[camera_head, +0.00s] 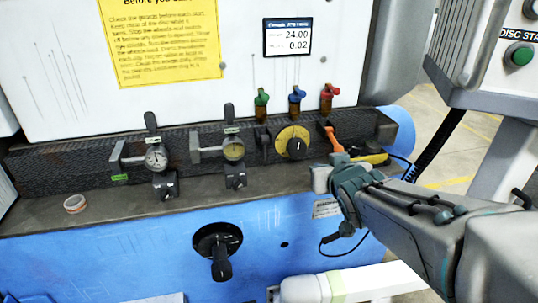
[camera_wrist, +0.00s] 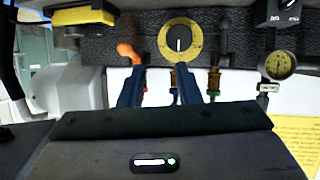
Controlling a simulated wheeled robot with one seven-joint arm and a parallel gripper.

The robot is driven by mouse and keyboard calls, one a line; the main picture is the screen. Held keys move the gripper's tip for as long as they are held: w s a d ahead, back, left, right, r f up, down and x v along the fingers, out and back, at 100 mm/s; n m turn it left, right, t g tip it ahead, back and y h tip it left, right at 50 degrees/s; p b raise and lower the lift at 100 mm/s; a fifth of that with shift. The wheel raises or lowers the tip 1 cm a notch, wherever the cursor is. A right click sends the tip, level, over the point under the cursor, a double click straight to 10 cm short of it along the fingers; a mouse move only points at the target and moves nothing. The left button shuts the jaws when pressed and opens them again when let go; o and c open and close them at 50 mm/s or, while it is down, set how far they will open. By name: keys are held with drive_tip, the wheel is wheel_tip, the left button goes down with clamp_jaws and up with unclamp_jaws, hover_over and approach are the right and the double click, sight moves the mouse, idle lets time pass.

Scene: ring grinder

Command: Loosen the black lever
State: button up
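Several dark levers show, and I cannot tell for certain which is the black lever. One narrow dark lever (camera_head: 265,141) stands just left of the yellow dial (camera_head: 284,137); it also shows right of the dial in the wrist view (camera_wrist: 224,40). A black crank handle (camera_head: 221,262) hangs on the blue front panel. My gripper (camera_head: 338,165) is in front of the ledge, right of the yellow dial and below the orange lever (camera_head: 332,138). In the wrist view my gripper (camera_wrist: 159,72) has its two blue fingers apart with nothing between them.
Two dial gauges (camera_head: 156,158) (camera_head: 233,150) on stands are left of the yellow dial. Green, blue and red valves (camera_head: 327,92) stand above the ledge. A yellow tool (camera_head: 372,158) lies at right. A small ring (camera_head: 75,203) lies at far left on the ledge.

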sight(266, 154)
drive_tip(key=w+a+f+n+t+y+b, duration=0.35)
drive_tip(key=a+f+y+b, duration=0.35)
drive_tip(key=a+b, duration=0.25)
drive_tip(key=shift+g, duration=0.35)
drive_tip(key=x, duration=0.4)
drive_tip(key=b+x, duration=0.1)
drive_tip(key=x, duration=0.8)
drive_tip(key=shift+w+d+r+b, duration=0.15)
drive_tip(key=shift+w+d+b, duration=0.05)
drive_tip(key=shift+w+b, duration=0.2)
clamp_jaws()
